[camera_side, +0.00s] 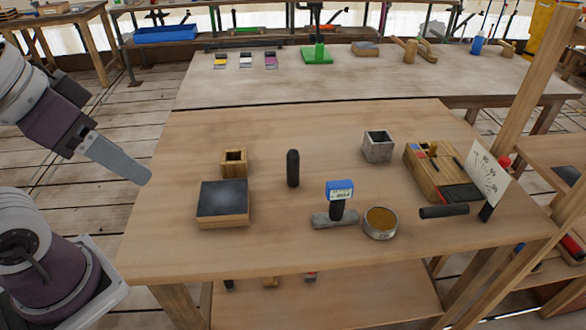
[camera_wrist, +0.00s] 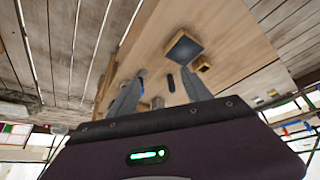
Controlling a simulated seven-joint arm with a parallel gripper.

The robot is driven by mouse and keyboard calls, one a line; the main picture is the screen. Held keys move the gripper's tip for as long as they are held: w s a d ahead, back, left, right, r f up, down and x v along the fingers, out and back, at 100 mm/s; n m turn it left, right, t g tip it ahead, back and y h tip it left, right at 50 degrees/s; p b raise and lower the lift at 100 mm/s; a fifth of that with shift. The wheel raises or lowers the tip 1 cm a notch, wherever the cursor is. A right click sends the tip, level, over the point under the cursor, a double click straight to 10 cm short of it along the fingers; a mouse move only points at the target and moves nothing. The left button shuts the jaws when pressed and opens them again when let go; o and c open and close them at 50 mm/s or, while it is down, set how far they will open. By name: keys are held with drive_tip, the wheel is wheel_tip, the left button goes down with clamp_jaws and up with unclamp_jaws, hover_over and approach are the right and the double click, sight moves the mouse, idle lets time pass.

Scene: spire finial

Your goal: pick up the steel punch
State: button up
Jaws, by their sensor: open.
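A dark upright rod with a rounded top (camera_side: 293,168) stands near the middle of the table; I take it for the steel punch, though I cannot be sure. It also shows in the wrist view (camera_wrist: 170,83), small and between my fingers in the picture, but well away from them. My gripper (camera_side: 143,175) is at the table's left edge in the side view, raised and apart from everything. Its two fingers are spread and empty in the wrist view (camera_wrist: 163,75). A dark cylinder (camera_side: 444,211) lies at the right.
A dark-topped wooden block (camera_side: 223,202) and a small wooden box (camera_side: 234,163) stand left of the rod. A grey open box (camera_side: 377,147), a round tin (camera_side: 381,222), a blue-topped tool (camera_side: 340,190) and a wooden tray (camera_side: 428,173) stand to the right. The table's left front is clear.

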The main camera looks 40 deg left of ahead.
drive_tip(key=w+r+n+g+h, duration=0.1)
drive_tip(key=w+r+n+h, duration=0.2)
drive_tip(key=w, duration=0.5)
drive_tip(key=n+g+y, duration=0.2)
drive_tip(key=n+g, duration=0.2)
drive_tip(key=n, duration=0.9)
hover_over(293, 168)
wheel_tip(293, 168, down, 20)
drive_tip(key=r, duration=0.1)
drive_tip(key=shift+n+g+y, duration=0.3)
drive_tip(key=shift+n+y, duration=0.2)
drive_tip(key=shift+n, duration=0.1)
drive_tip(key=f, duration=0.4)
drive_tip(key=w+f, duration=0.1)
drive_tip(key=f, duration=0.5)
drive_tip(key=a+f, duration=0.1)
drive_tip(key=f, duration=0.1)
drive_tip(key=shift+w+a+f, duration=0.1)
drive_tip(key=shift+w+f, duration=0.1)
drive_tip(key=shift+f, duration=0.1)
clamp_jaws()
